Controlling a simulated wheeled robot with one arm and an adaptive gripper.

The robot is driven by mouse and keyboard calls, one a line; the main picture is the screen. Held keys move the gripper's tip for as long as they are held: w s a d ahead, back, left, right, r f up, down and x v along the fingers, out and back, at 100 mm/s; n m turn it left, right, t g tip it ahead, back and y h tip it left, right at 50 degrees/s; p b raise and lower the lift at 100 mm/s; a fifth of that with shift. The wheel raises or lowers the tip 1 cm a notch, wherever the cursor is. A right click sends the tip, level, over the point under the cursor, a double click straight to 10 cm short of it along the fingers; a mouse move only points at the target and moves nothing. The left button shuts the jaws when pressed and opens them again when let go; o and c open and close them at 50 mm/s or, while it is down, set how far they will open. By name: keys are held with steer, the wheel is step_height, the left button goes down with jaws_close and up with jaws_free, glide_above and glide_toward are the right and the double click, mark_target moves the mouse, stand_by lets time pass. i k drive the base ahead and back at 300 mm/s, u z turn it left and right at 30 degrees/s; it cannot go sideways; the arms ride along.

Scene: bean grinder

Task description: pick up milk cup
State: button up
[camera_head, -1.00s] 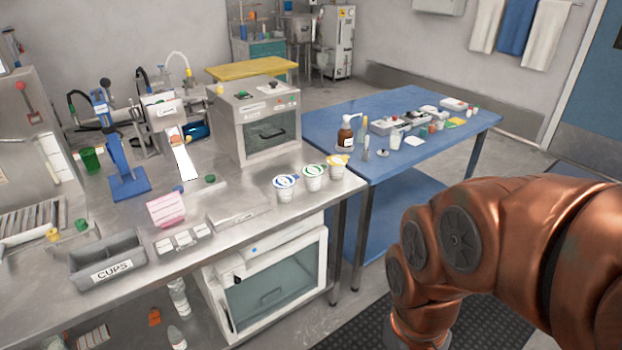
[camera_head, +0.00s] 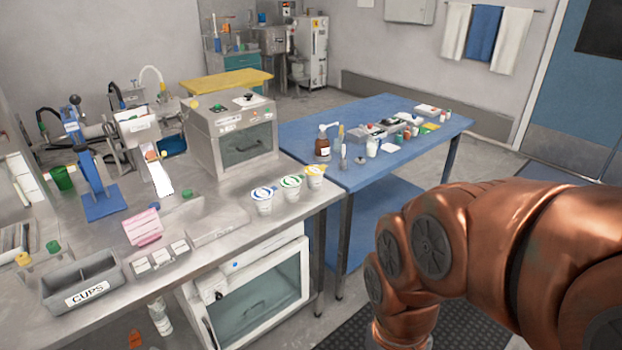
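Three small white cups with coloured lids stand in a row near the right end of the steel counter. One has a blue-ringed lid (camera_head: 264,199), one a green-ringed lid (camera_head: 291,187) and one a yellow lid (camera_head: 315,176). Their labels are too small to read, so I cannot tell which is the milk cup. My copper-coloured arm fills the lower right, apart from the cups and in front of the counter. My gripper is outside the picture.
The steel counter (camera_head: 215,248) also holds a grey bin marked CUPS (camera_head: 85,294), a pink block (camera_head: 143,227), a blue stand (camera_head: 102,204) and a grey box machine (camera_head: 232,135). A blue table (camera_head: 385,173) with bottles and small boxes stands beyond the cups. Dark matting covers the floor below my arm.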

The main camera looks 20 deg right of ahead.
mark_target(314, 183)
steer(key=u, duration=4.05)
steer(key=k, duration=2.95)
steer(key=z, duration=1)
steer(key=i, duration=0.45)
steer(key=u, duration=0.15)
